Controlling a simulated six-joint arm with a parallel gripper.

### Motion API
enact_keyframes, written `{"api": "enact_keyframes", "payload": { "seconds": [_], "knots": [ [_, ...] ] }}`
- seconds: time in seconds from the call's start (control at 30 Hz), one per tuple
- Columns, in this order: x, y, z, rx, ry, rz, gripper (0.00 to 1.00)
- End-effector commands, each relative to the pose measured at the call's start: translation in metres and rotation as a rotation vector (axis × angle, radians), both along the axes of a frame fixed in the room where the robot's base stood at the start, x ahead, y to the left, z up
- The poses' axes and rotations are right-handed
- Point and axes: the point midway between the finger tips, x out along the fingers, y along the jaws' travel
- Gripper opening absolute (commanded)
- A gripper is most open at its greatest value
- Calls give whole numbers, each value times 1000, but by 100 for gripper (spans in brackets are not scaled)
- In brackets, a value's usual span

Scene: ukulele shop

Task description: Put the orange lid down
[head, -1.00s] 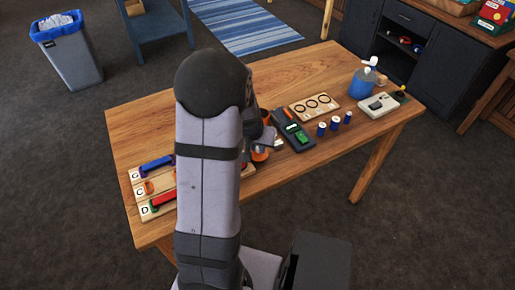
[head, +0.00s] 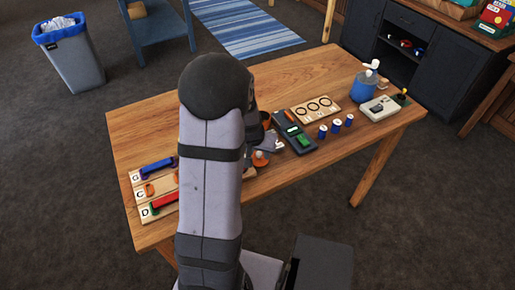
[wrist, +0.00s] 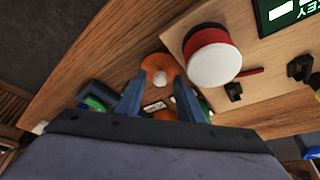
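The orange lid (wrist: 153,63) is a round disc with a pale knob, low in front of my fingertips in the wrist view. In the head view the orange lid (head: 261,160) shows partly, just below my gripper, near the table's front edge. My gripper (wrist: 160,84) is open, with its two blue-grey fingers on either side of the knob and gaps showing. In the head view my gripper (head: 268,146) is partly hidden by my arm. Whether the lid rests flat on the wood is hard to tell.
A red and white cylinder (wrist: 212,58) stands close right of the lid in the wrist view. On the table (head: 330,75) are a dark device with a green screen (head: 294,131), a wooden board with rings (head: 315,108), small blue cylinders (head: 336,126) and a blue jar (head: 363,88).

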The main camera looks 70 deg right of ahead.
Motion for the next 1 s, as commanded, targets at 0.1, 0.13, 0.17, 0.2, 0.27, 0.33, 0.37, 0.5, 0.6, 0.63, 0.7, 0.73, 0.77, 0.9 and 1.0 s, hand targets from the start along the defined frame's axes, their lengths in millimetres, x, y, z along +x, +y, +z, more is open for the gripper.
{"api": "enact_keyframes", "payload": {
  "seconds": [0.1,0.13,0.17,0.2,0.27,0.33,0.37,0.5,0.6,0.63,0.7,0.73,0.77,0.9,1.0],
  "knots": [
    [0,0,5,-1,0,0,34],
    [0,1,7,-2,0,0,34],
    [0,2,9,-3,0,-1,34],
    [0,3,13,-3,0,0,34],
    [0,6,20,-4,0,0,34],
    [0,10,30,-5,-1,0,34],
    [0,12,34,-5,-1,0,34],
    [0,20,55,-6,-1,0,34],
    [0,26,70,-6,-1,1,34],
    [0,28,74,-5,-1,0,34],
    [0,33,83,-4,-1,0,34],
    [0,34,87,-5,-1,0,34],
    [0,36,90,-3,-1,1,34],
    [0,41,104,-3,-1,0,34],
    [0,44,109,-1,0,-1,34]
  ]
}}
